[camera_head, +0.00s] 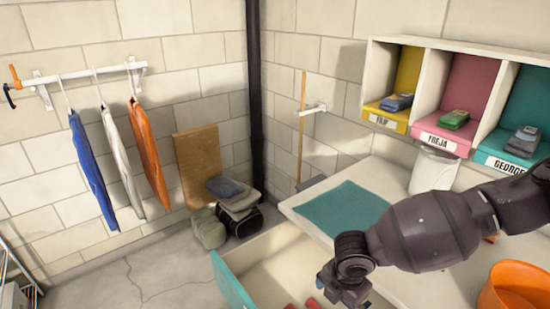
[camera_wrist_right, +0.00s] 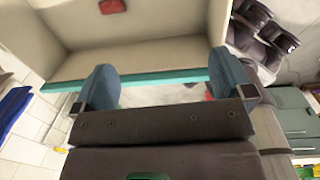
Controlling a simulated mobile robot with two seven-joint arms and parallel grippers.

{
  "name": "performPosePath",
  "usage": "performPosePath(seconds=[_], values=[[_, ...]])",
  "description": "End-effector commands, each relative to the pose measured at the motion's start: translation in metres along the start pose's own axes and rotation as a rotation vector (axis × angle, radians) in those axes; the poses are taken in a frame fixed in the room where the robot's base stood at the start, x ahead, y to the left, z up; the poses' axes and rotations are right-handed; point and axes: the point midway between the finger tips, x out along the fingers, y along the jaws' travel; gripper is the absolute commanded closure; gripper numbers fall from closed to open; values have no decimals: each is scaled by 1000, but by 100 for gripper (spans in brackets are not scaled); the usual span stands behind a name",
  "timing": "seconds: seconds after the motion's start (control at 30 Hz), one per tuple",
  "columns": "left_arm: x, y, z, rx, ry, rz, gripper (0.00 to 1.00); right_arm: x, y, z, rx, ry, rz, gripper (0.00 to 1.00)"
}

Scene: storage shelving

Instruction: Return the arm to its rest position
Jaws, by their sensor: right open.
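My right arm enters the head view from the right. Its dark gripper (camera_head: 343,291) is above the open drawer (camera_head: 262,258), near the bottom edge of the picture; its fingertips are hard to make out there. In the right wrist view, the two blue-grey fingers of the right gripper (camera_wrist_right: 165,84) stand wide apart with nothing held between them. The drawer's teal front edge (camera_wrist_right: 165,78) passes behind the fingers. A red object (camera_wrist_right: 112,6) lies inside the drawer. My left gripper is in neither view.
A counter with a teal mat (camera_head: 341,209) is beside the drawer. An orange bowl (camera_head: 512,288) and a white bin (camera_head: 432,170) stand on the right. Clothes hang from a wall rail (camera_head: 85,74).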

Motion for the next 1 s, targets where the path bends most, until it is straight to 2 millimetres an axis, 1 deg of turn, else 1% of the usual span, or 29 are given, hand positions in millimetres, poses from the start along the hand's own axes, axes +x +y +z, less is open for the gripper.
performPosePath(seconds=[0.03, 0.1, 0.27, 0.37, 0.47, 0.5, 0.57, 0.6, 0.7, 0.8, 0.9, 1.0], values=[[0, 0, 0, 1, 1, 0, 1, 0, 0, 0, 0, 0, 0, 1], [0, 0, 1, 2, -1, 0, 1, 5, -2, -19, -3, 29, 5, 1], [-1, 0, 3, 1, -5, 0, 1, 11, -3, -56, 0, 86, 29, 1], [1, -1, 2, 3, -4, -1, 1, 14, -4, -81, 8, 126, 47, 1], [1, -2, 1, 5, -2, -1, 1, 14, -5, -109, 26, 176, 73, 1], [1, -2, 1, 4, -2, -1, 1, 13, -6, -122, 38, 201, 85, 1], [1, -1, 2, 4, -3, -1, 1, 11, -5, -141, 62, 238, 107, 1], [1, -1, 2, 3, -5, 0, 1, 8, -5, -153, 80, 263, 122, 1], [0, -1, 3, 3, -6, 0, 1, 0, -4, -178, 139, 323, 163, 1], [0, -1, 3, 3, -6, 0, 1, -10, -2, -197, 215, 379, 204, 1], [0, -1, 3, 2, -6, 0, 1, -22, 1, -209, 305, 428, 244, 1], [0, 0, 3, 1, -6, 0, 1, -33, 3, -214, 409, 471, 282, 1]])
